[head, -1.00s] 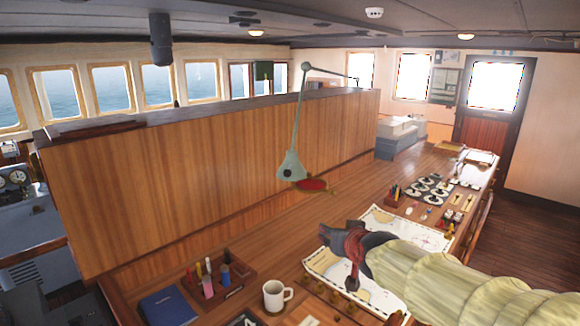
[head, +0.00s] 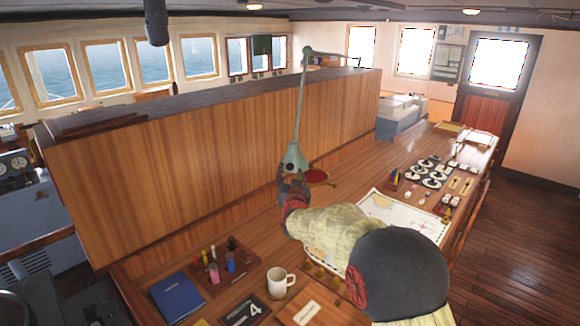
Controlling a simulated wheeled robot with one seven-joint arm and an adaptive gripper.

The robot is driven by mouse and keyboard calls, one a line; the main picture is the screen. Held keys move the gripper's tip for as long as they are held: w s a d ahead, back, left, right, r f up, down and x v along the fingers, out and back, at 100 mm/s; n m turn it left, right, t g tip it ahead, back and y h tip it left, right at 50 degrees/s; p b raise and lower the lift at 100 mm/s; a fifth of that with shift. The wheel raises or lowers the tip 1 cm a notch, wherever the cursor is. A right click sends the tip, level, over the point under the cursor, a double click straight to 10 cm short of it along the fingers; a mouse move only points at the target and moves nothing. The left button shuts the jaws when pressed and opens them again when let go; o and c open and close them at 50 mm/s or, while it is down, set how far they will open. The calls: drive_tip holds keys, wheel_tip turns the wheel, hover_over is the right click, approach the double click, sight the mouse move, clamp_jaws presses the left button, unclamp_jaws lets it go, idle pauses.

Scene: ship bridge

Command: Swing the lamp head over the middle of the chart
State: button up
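The lamp head (head: 294,157) is a grey-green shade at the lower end of a thin jointed arm, close to the wooden partition. It hangs left of and beyond the chart. The chart (head: 408,220) is a pale sheet on the long wooden desk; my arm covers much of its near-left part. My gripper (head: 291,179) is right at the bottom of the lamp head, its dark fingers overlapping the lower rim. Whether the fingers are closed on the rim or only beside it is too small to tell.
A red round pad (head: 317,176) lies behind the gripper. A white mug (head: 280,281), a blue book (head: 177,297) and a pen tray (head: 222,263) stand on the near desk. The wooden partition (head: 200,165) runs along the left. Dials (head: 431,172) lie beyond the chart.

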sight(291, 169)
drive_tip(key=shift+w+a+p, duration=0.15)
drive_tip(key=shift+w+p, duration=0.1)
drive_tip(key=shift+w, duration=0.95)
drive_tip(key=shift+w+a+p, duration=0.15)
drive_tip(key=shift+w+p, duration=0.05)
drive_tip(key=shift+w, duration=1)
drive_tip(key=shift+c, duration=0.9)
drive_tip(key=c, duration=0.7)
clamp_jaws()
